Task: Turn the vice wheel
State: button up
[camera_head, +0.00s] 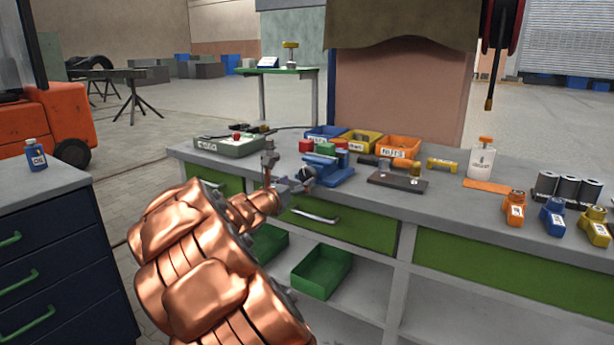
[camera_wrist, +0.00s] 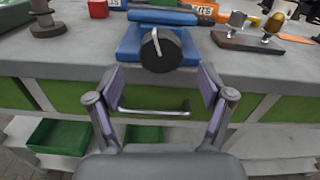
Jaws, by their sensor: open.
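The blue vice (camera_head: 328,168) stands on the workbench, near its front edge. Its dark round wheel (camera_wrist: 160,50), with a pale handle bar across it, faces me in the wrist view. In the head view the wheel (camera_head: 306,174) is small and lies just beyond my gripper (camera_head: 300,182). In the wrist view my gripper (camera_wrist: 162,98) is open, with its two purple-padded fingers apart. The wheel appears ahead of the fingertips, centred in the gap between them. Nothing shows between the fingers. I cannot tell whether either finger touches the wheel.
Left of the vice are a tray (camera_head: 230,146) and a grey stand (camera_wrist: 45,20); right is a dark plate (camera_head: 397,182) with fittings. Bins (camera_head: 398,147) stand behind. A blue cabinet (camera_head: 60,255) is at left.

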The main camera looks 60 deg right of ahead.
aim_at(306, 178)
jog(key=d, duration=0.5)
jog(key=shift+w+d, duration=0.1)
jog(key=shift+d, duration=0.25)
jog(key=c, duration=1.2)
jog(key=shift+o, duration=0.2)
jog(key=shift+m+b, duration=0.3)
jog(key=shift+b, duration=0.15)
